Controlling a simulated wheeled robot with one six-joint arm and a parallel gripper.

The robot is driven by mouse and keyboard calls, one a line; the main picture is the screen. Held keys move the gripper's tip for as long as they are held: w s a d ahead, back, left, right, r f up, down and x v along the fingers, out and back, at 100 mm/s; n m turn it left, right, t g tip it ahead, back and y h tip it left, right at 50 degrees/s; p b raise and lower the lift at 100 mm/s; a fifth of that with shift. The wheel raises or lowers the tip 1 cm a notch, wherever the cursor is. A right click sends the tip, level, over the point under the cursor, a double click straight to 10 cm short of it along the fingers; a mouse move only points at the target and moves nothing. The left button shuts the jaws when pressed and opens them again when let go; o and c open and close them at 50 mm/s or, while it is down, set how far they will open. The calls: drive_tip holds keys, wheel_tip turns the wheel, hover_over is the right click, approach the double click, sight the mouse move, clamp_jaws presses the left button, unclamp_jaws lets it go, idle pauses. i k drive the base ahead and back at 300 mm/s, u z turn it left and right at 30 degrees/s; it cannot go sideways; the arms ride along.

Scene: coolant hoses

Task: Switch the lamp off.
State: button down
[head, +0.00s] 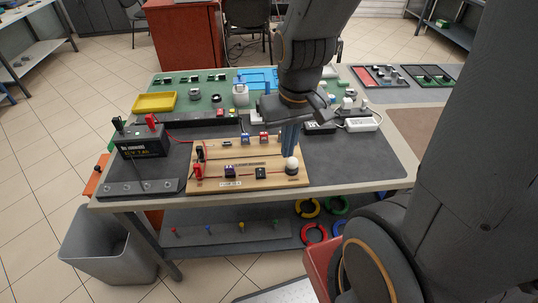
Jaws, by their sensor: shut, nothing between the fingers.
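The wooden board (247,184) lies at the front of the workbench with small electrical parts on it. A round whitish bulb, seemingly the lamp (291,166), stands at its right end. I cannot tell whether it is lit. A small dark block with a purple tint (229,172) and a black block (260,173) sit near the front edge; which one is a switch is too small to tell. My gripper (289,152) points down just above or behind the bulb, shut and empty. Its fingers hide part of the board's right end; contact is unclear.
A black battery (141,146) with red and black clips stands left of the board. A grey strip (141,188) lies in front of it. A white power strip (361,124) lies right. The dark mat (355,160) right of the board is largely clear.

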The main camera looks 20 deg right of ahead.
sight(260, 170)
drive_tip(key=z, duration=1.15)
drive_tip(key=k, duration=0.9)
drive_tip(key=u, duration=1.25)
drive_tip(key=i, duration=0.5)
